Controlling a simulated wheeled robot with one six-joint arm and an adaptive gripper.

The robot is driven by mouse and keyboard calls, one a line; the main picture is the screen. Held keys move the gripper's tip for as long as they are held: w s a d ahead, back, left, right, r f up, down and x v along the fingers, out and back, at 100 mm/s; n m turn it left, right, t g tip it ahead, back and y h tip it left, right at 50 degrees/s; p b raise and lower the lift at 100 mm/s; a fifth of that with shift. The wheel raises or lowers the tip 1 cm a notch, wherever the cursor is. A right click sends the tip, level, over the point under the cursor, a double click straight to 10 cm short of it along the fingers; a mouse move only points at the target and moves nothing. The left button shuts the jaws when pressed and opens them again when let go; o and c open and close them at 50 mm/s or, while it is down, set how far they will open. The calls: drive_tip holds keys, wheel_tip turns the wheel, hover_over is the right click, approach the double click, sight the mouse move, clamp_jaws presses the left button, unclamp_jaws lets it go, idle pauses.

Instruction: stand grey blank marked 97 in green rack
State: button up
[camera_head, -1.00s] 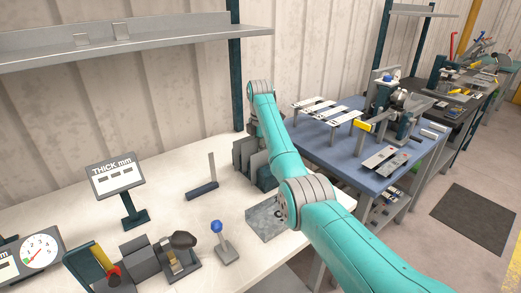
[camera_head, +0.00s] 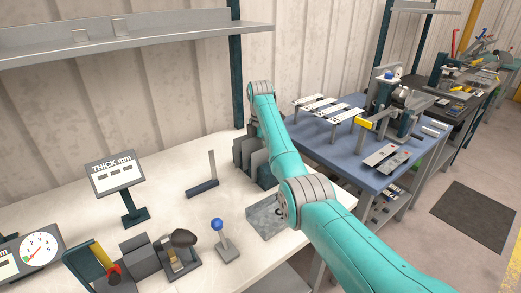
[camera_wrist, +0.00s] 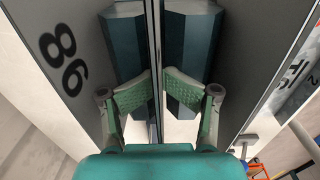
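In the head view my arm reaches over the white bench to a dark green rack (camera_head: 268,178) with grey plates (camera_head: 243,152) standing in it; my arm hides the gripper. In the wrist view my gripper (camera_wrist: 157,88) has its green fingertips close together on a thin grey blank (camera_wrist: 154,25) seen edge-on. Its marked face cannot be seen. Dark green rack blocks (camera_wrist: 125,45) stand on both sides of it. A grey plate (camera_wrist: 75,65) at the left bears a rotated number, 86 or 98. Another plate (camera_wrist: 285,75) at the right has a partly seen, unclear mark.
A grey block (camera_head: 263,217) lies on the bench in front of the rack. A small upright stand (camera_head: 204,182), a blue-knobbed post (camera_head: 221,240) and a thickness display (camera_head: 117,177) stand to the left. A blue table (camera_head: 345,160) with more plates is at the right.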

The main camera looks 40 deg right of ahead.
drive_tip(key=shift+s+a+f, duration=0.1)
drive_tip(key=shift+s+f, duration=0.15)
drive_tip(key=shift+f, duration=0.5)
drive_tip(key=r, duration=0.9)
drive_tip(key=shift+w, duration=0.2)
